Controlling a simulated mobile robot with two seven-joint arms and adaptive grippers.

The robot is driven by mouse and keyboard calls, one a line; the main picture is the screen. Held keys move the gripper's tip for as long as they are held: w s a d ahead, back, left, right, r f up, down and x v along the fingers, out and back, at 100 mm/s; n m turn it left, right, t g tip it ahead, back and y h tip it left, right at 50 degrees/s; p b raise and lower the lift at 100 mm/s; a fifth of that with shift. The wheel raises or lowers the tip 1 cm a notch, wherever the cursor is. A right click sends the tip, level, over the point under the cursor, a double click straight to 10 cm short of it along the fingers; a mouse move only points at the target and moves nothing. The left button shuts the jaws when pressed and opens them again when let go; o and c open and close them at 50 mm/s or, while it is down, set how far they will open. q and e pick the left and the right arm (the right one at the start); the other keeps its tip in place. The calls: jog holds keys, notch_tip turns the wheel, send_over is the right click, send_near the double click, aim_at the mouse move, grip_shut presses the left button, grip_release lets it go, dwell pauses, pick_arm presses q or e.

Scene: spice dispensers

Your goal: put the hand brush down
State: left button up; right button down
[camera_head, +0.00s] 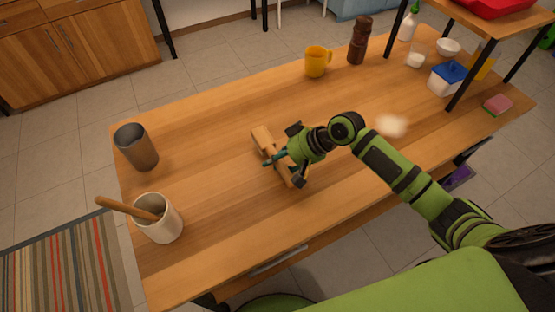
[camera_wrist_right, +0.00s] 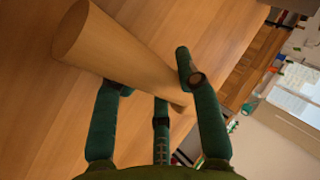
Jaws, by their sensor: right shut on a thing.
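The hand brush (camera_head: 264,138) is a light wooden piece on or just above the wooden table (camera_head: 215,130), near the middle; I cannot tell if it touches the table. My right gripper (camera_head: 277,160) reaches it from the right and is shut on it. In the right wrist view the smooth, round wooden handle (camera_wrist_right: 115,45) lies between the green fingers of the gripper (camera_wrist_right: 150,90). The gripper hides part of the brush, and no bristles can be made out. My left gripper is not in view.
A grey cup (camera_head: 136,147) and a white crock (camera_head: 160,222) with a wooden utensil stand at the left. A yellow mug (camera_head: 316,62) and a brown grinder (camera_head: 359,42) stand at the back. A pale heap (camera_head: 391,125) lies right of the gripper. The table's left middle is clear.

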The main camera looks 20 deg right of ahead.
jog(key=shift+f, duration=0.5)
jog(key=c, duration=0.8)
grip_release()
jog(key=shift+r, duration=0.1)
jog(key=shift+r, duration=0.35)
jog(key=v, duration=1.2)
jog(key=shift+r+b, duration=0.15)
jog(key=shift+b, duration=0.25)
